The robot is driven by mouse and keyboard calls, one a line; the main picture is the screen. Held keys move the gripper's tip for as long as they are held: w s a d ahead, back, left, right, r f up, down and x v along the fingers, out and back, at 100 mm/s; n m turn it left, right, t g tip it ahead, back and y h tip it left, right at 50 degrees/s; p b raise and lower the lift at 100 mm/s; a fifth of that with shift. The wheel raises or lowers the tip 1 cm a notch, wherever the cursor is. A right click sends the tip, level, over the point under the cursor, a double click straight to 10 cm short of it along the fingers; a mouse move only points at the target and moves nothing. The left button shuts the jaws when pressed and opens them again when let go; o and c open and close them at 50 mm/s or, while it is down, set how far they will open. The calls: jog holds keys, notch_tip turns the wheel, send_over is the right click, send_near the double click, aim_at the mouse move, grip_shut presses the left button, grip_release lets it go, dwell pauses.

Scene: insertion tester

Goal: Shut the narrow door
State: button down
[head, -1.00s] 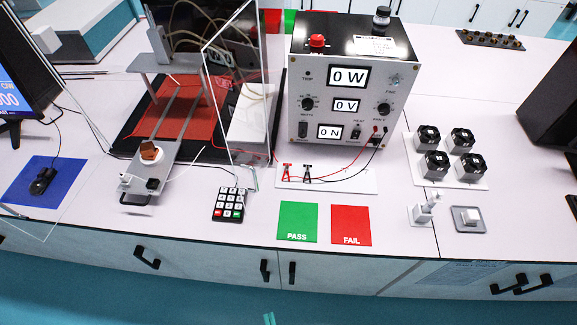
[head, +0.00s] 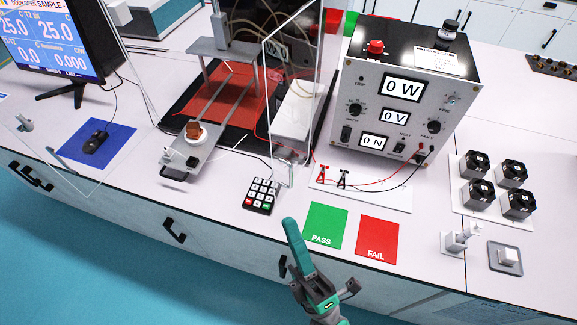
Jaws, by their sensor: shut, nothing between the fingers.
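The narrow door (head: 290,100) looks to be the clear panel with a white edge at the right front of the tester; it stands open, swung out toward the bench front. Its lower end is near the keypad. The wider clear door (head: 95,165) is swung out at the left, over the mouse mat. My gripper (head: 290,224), with teal fingers, is shut and empty. In the picture it is below the narrow door, left of the green PASS card, apart from the door.
The keypad (head: 261,195), PASS card (head: 325,226) and FAIL card (head: 377,238) lie along the bench front. The power supply (head: 400,100) stands right of the door, with red and black leads before it. A sample tray (head: 195,150) juts out from the tester.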

jog(key=w+r+n+g+y, duration=0.1)
jog(key=w+n+g+y, duration=0.1)
jog(key=n+g+y, duration=0.65)
jog(key=n+g+h, duration=0.5)
jog(key=n+g, duration=0.2)
jog(key=n, duration=1)
send_near(275, 162)
jog(key=shift+m, duration=0.25)
jog(key=x, duration=0.6)
jog(key=shift+w+a, duration=0.1)
jog(key=shift+a, duration=0.15)
jog(key=shift+a+t+h, duration=0.1)
jog(key=shift+t+h, duration=0.15)
